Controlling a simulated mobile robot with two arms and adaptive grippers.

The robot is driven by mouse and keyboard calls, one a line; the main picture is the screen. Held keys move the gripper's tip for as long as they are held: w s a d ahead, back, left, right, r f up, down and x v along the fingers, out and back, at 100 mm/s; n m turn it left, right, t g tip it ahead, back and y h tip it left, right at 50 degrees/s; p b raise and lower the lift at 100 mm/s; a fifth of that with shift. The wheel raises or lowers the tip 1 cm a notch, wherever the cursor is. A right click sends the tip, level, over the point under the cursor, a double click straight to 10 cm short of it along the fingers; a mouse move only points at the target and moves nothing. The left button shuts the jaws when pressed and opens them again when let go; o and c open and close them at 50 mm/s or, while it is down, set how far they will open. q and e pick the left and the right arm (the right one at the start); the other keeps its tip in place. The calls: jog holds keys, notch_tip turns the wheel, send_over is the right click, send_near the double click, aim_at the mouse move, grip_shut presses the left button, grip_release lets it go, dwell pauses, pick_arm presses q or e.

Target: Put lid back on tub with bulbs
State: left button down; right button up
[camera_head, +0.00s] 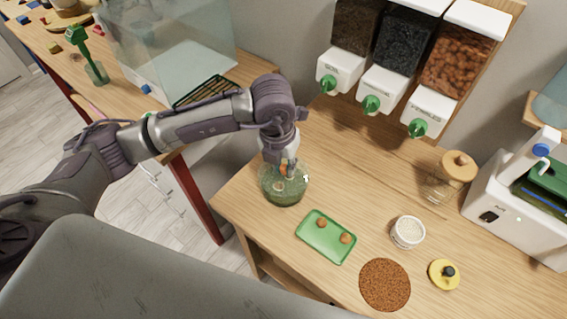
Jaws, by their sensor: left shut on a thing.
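My left gripper (285,170) reaches down into the mouth of a round glass vessel (284,190) with green contents. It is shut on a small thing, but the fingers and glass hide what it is. Small orange and pale bits show near the fingertips. A yellow round lid with a black knob (444,275) lies at the right front of the table. A small clear tub with pale granules (407,232) stands open behind it. Two brown bulb-like balls lie on a green tray (318,245). I cannot make out a tub holding bulbs. My right gripper is out of view.
A round brown mat (385,285) lies at the front. A glass jar with a wooden lid (459,166) stands near a white machine (520,205) at right. Dispensers with green knobs (384,85) hang above the back. The table behind the tray is mostly clear.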

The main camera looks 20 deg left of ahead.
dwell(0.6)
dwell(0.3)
pick_arm(q)
jog(key=shift+c, duration=2.2)
grip_release()
jog(key=shift+r, duration=0.1)
jog(key=shift+r+p, duration=1.65)
jog(key=shift+r, duration=1.75)
grip_shut()
